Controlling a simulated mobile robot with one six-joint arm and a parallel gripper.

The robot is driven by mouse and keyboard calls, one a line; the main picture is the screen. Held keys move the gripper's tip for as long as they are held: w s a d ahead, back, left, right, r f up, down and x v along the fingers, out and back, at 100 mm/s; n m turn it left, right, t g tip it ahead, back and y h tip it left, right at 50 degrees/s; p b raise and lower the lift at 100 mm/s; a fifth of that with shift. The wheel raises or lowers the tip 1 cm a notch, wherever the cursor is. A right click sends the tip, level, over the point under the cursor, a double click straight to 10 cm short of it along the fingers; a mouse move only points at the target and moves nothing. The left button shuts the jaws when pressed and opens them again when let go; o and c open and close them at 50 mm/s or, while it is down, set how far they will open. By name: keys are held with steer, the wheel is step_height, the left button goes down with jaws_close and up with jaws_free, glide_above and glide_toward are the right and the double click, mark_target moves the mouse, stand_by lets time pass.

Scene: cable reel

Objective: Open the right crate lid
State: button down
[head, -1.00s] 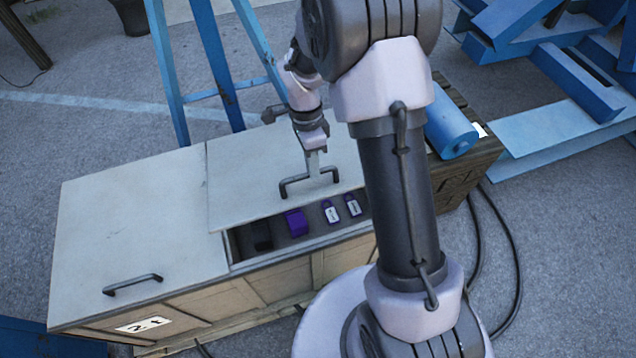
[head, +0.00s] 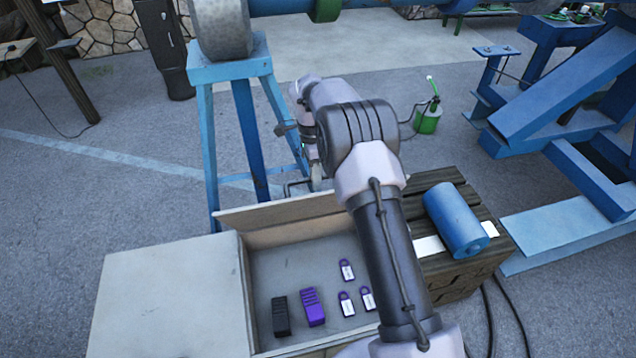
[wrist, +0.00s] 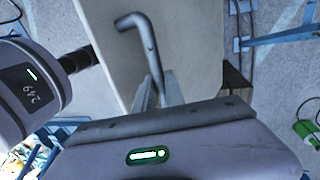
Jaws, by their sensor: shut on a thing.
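The right crate lid (head: 282,219) is tilted up along the back of the right compartment, its inner side facing me in the head view. The compartment below is largely uncovered. My gripper (wrist: 161,92) is shut on the dark lid handle (wrist: 146,45), with the fingers around its bar in the wrist view. The handle also shows behind the lid's top edge in the head view (head: 293,188). My arm hides the right end of the lid and most of my gripper there.
Inside lie a black block (head: 279,316), a purple block (head: 313,307) and 3 purple-and-white padlocks (head: 347,271). The left lid (head: 165,300) is closed. A blue trestle (head: 240,120) stands close behind; a blue cylinder (head: 456,220) lies on a wooden crate at right.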

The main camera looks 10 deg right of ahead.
steer(key=shift+w, duration=0.15)
steer(key=c, duration=1.7)
jaws_free()
steer(key=o, duration=0.3)
steer(key=shift+w+f, duration=0.15)
steer(key=shift+w, duration=0.05)
steer(key=shift+s+r, duration=0.1)
steer(key=shift+r, duration=0.15)
steer(key=w+r+p, duration=0.3)
steer(key=r+p, duration=0.4)
steer(key=r, duration=1)
steer(key=shift+w+p, duration=0.2)
steer(key=shift+p, duration=0.2)
steer(key=shift+f, duration=0.1)
